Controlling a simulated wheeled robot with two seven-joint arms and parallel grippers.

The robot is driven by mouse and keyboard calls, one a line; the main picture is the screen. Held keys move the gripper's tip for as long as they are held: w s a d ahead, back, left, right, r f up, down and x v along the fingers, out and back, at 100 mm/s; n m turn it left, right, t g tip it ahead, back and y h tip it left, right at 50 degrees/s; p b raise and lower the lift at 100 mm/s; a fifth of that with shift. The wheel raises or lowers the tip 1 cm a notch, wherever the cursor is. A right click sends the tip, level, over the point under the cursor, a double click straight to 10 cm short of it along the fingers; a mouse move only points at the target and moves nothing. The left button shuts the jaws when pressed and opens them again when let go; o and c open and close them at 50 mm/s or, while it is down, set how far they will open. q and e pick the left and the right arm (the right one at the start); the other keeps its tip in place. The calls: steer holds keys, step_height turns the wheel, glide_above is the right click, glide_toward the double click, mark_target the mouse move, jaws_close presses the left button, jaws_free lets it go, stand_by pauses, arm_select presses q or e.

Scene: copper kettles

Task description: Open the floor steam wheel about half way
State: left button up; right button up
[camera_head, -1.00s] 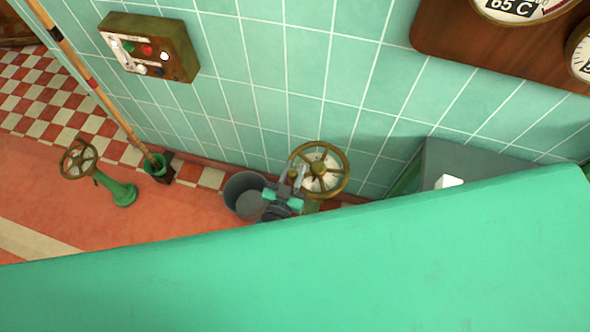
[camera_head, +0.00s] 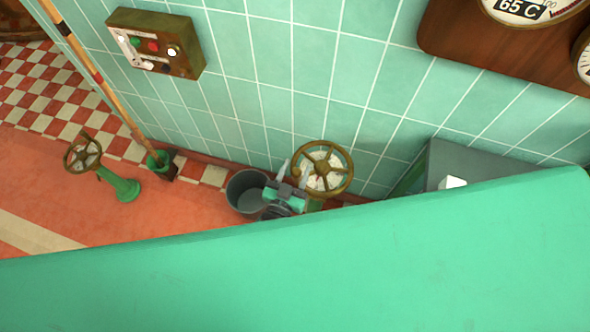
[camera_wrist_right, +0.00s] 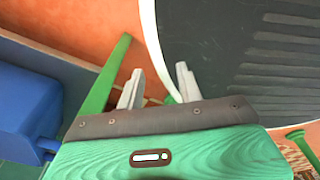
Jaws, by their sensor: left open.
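A brass handwheel (camera_head: 322,166) over a pale round face stands low by the tiled wall in the head view. A second, smaller brass wheel (camera_head: 82,153) sits on a green floor pedestal (camera_head: 123,189) at the left. I cannot tell from labels which is the steam wheel. My left gripper (camera_head: 293,170) is open beside the left rim of the larger wheel, its two fingers pointing up in the picture. Contact with the rim cannot be told. My right gripper (camera_wrist_right: 160,76) is open and empty in the right wrist view; the head view does not show it.
A grey bucket (camera_head: 246,192) stands just left of my left gripper. A switch box (camera_head: 155,43) and gauge board (camera_head: 450,30) hang on the wall. A large green surface (camera_head: 330,265) hides the foreground. A blue object (camera_wrist_right: 30,100) is left of my right gripper.

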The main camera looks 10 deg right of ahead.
steer(key=shift+d, duration=0.1)
arm_select(q)
steer(key=shift+s, duration=0.3)
steer(key=b+v, duration=0.2)
steer(key=v, duration=1.1)
steer(key=shift+a, duration=0.25)
arm_select(e)
steer(key=shift+w+f, duration=0.2)
steer(key=shift+w, duration=0.3)
steer(key=shift+w+f, duration=0.15)
steer(key=shift+w, duration=0.35)
